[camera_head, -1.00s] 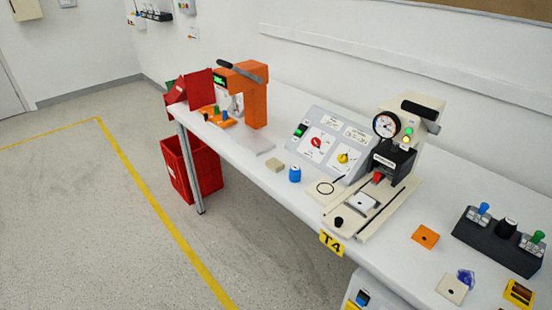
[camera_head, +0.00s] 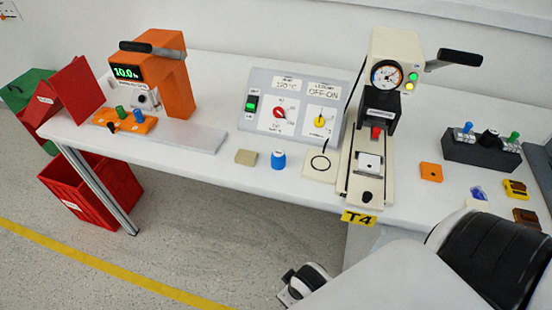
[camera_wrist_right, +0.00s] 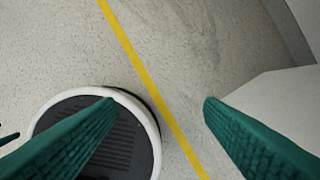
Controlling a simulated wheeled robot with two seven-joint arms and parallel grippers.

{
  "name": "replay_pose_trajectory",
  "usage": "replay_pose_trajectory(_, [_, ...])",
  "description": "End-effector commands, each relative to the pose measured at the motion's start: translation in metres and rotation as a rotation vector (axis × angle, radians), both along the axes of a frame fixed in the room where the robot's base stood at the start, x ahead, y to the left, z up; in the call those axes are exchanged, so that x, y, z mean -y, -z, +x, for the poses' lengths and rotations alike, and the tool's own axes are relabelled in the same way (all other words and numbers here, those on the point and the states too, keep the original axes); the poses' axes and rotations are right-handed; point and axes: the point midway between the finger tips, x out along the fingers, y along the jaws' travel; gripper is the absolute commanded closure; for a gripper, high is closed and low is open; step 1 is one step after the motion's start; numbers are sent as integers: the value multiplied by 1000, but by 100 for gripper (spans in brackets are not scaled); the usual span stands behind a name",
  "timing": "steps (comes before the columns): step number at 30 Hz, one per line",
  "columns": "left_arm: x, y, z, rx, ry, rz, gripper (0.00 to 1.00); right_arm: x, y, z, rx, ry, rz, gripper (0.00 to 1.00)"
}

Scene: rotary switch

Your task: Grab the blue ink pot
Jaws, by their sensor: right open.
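The blue ink pot (camera_head: 278,160), a small upright blue cylinder, stands near the front edge of the white table in the head view. It is between a beige block and a pale plate with a black ring. It does not show in the right wrist view. My right gripper (camera_wrist_right: 160,112) is open and empty, its two green fingers wide apart over the floor. In the head view my right arm enters at the lower right, below the table's front edge. My left gripper is in neither current view.
The beige block (camera_head: 246,157) stands left of the pot, and the ringed plate (camera_head: 320,166) right of it. Behind is a control panel (camera_head: 292,105). A cream press (camera_head: 392,75) stands to the right, an orange device (camera_head: 175,85) to the left. Table in front of the pot is clear.

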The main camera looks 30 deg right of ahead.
Motion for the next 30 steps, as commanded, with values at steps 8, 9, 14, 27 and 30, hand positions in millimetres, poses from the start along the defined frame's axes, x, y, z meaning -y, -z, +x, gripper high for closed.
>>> replay_pose_trajectory(8, [3, 2, -5, -7, 1, -3, 42, -3, -88, 13, 44, -17, 8, 38])
replay_pose_trajectory(9, [3, 3, -5, -7, 1, -3, 42, -4, -100, 14, 51, -27, 12, 38])
replay_pose_trajectory(14, [1, 4, -4, -6, 1, -1, 42, -16, -152, 29, 91, -133, 32, 38])
replay_pose_trajectory(27, [-3, 4, 1, 2, -2, 4, 42, -55, -189, 97, 106, -657, 27, 38])
replay_pose_trajectory(30, [-3, 4, 1, 3, -2, 3, 42, -54, -195, 121, 88, -801, -4, 38])
